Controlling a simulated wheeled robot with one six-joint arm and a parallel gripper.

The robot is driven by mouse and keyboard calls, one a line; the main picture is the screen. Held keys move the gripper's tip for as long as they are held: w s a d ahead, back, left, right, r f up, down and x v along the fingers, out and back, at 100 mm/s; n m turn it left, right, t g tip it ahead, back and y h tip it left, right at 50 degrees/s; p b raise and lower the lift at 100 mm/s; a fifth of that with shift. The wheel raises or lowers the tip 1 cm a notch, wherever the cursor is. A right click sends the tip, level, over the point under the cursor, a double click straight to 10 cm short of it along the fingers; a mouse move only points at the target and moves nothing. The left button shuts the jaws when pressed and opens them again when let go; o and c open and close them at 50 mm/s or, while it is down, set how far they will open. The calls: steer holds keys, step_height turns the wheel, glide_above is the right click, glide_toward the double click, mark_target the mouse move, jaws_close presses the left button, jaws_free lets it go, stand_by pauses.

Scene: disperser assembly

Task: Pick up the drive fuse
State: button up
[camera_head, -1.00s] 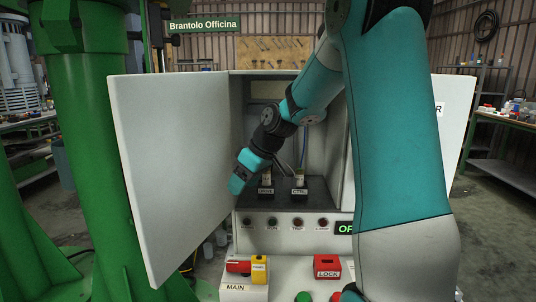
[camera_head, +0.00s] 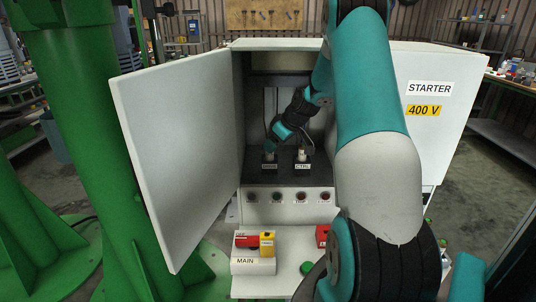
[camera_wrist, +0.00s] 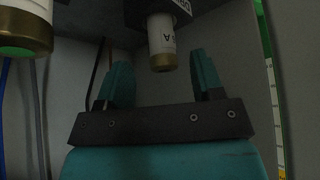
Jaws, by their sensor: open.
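The drive fuse (camera_wrist: 161,40) is a pale cylinder with a brass end cap. In the wrist view its capped end shows between my fingertips, with a gap on both sides. Its other end sits in a black holder (camera_wrist: 157,10). My gripper (camera_wrist: 160,60) is open and empty, with teal fingers around the fuse's end, not visibly touching it. In the head view my gripper (camera_head: 272,147) is at the left holder (camera_head: 269,167) inside the cabinet and largely hides that fuse.
A second fuse (camera_head: 302,153) stands in the CTRL holder to the right; it shows at upper left in the wrist view (camera_wrist: 24,25). The cabinet's open door (camera_head: 185,150) is at left. A row of indicators (camera_head: 277,197) and the MAIN switch (camera_head: 254,245) are below.

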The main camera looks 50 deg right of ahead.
steer(key=x, duration=0.4)
steer(key=shift+a+p, duration=0.15)
steer(key=shift+p, duration=0.25)
steer(key=c, duration=1)
